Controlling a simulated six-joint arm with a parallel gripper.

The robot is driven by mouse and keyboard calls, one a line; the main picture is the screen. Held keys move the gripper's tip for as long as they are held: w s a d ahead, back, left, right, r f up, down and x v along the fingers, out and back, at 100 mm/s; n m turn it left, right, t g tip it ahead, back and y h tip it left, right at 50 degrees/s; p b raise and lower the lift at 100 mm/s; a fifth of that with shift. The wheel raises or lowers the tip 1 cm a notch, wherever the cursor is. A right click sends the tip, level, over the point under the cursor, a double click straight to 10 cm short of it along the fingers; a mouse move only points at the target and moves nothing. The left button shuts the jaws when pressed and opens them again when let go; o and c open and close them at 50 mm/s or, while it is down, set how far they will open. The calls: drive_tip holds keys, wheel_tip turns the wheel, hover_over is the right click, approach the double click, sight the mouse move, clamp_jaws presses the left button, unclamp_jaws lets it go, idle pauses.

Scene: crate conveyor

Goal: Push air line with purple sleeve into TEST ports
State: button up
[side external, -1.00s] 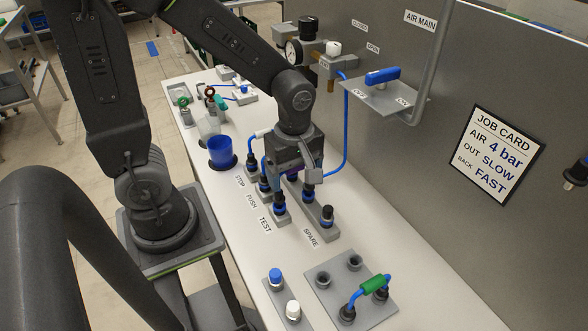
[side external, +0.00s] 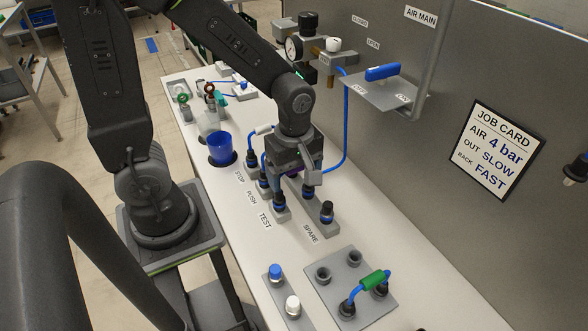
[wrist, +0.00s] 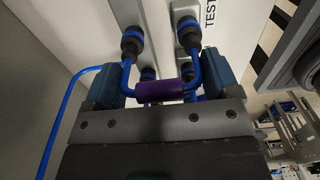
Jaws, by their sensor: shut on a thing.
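My gripper (side external: 294,168) is low over the row of fittings by the TEST label (side external: 265,220). In the wrist view its two fingers stand either side of the purple sleeve (wrist: 165,91), shut on the air line. The blue line bends into a U, one leg on each side of the sleeve. The legs reach toward two black fittings with blue collars, one on the left (wrist: 132,41) and one beside TEST (wrist: 188,32). I cannot tell how deep the ends sit. In the side view my gripper hides most of the sleeve.
A SPARE fitting (side external: 327,212) stands just in front of my gripper. A plate with a green-sleeved line (side external: 374,281) and a blue button (side external: 275,271) are nearer the camera. A blue cup (side external: 221,148) stands to the left. A wall panel with a job card (side external: 496,150) bounds the right.

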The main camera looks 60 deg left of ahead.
idle(0.3)
drive_tip(key=o, duration=0.7)
drive_tip(key=shift+o, duration=0.2)
drive_tip(key=shift+r, duration=0.1)
drive_tip(key=shift+r, duration=2.9)
drive_tip(key=r+m, duration=0.1)
drive_tip(key=m, duration=0.1)
drive_tip(key=s+r+m+t, duration=0.1)
drive_tip(key=m, duration=0.1)
drive_tip(key=r+m+t, duration=0.1)
drive_tip(key=r+m, duration=0.1)
drive_tip(key=shift+s+a, duration=0.15)
drive_tip(key=shift+s, duration=0.2)
drive_tip(key=s+r+m+t, duration=0.3)
drive_tip(key=s+r+m, duration=0.1)
drive_tip(key=m, duration=0.8)
drive_tip(key=shift+a+r+t, duration=0.15)
drive_tip(key=shift+r+t, duration=0.15)
drive_tip(key=shift+r, duration=0.2)
